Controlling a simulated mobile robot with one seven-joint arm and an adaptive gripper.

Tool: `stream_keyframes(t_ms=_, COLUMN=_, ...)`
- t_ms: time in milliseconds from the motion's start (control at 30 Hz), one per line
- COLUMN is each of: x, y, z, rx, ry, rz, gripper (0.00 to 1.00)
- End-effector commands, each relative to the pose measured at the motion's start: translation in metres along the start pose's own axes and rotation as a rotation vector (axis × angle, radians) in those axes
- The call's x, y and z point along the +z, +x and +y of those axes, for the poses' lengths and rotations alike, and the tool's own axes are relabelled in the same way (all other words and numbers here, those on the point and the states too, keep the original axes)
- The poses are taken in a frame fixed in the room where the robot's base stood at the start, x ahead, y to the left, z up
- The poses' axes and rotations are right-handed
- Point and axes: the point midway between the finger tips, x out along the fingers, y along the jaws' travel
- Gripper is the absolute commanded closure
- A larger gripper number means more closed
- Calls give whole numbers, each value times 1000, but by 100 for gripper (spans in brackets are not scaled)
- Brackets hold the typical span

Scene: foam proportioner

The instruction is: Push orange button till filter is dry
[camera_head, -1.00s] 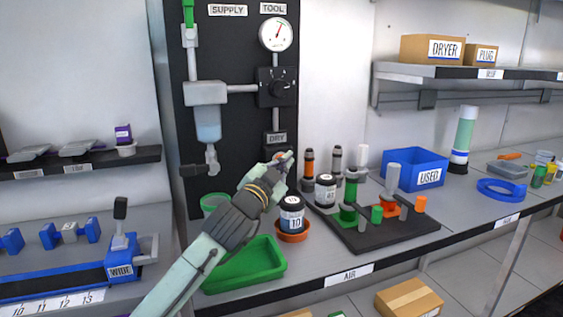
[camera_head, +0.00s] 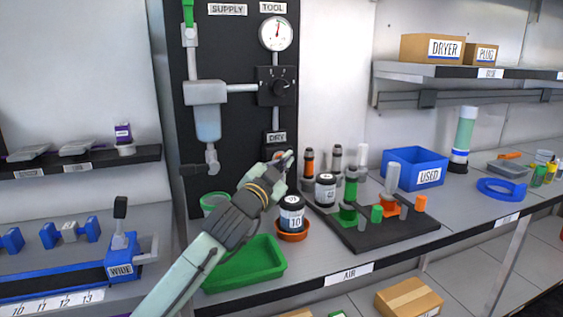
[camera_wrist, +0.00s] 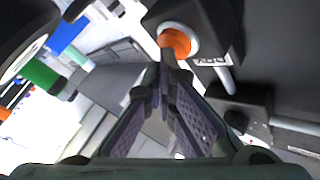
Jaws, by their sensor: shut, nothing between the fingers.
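The orange button (camera_wrist: 175,42) sits in a white ring on a dark block in the wrist view. My gripper (camera_wrist: 165,62) is shut and empty, with its fingertips at the button's lower edge; I cannot tell whether they press it. In the head view my gripper (camera_head: 286,160) is just below the DRY label (camera_head: 276,137) and largely hides the button. The filter (camera_head: 207,122) is a clear, bluish bowl under a grey housing on the black panel, left of my gripper.
A labelled jar (camera_head: 291,214) and a dark rack (camera_head: 385,233) with several upright parts stand close to my gripper. A green tray (camera_head: 245,265) lies below my arm. Free counter is further right.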

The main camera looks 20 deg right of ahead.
Motion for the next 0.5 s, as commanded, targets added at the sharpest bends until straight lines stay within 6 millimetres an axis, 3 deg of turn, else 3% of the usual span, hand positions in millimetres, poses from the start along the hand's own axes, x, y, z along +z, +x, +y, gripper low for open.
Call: stream_keyframes(t_ms=500, x=-6, y=-9, z=6, rx=0, ry=0, rz=1, gripper=100)
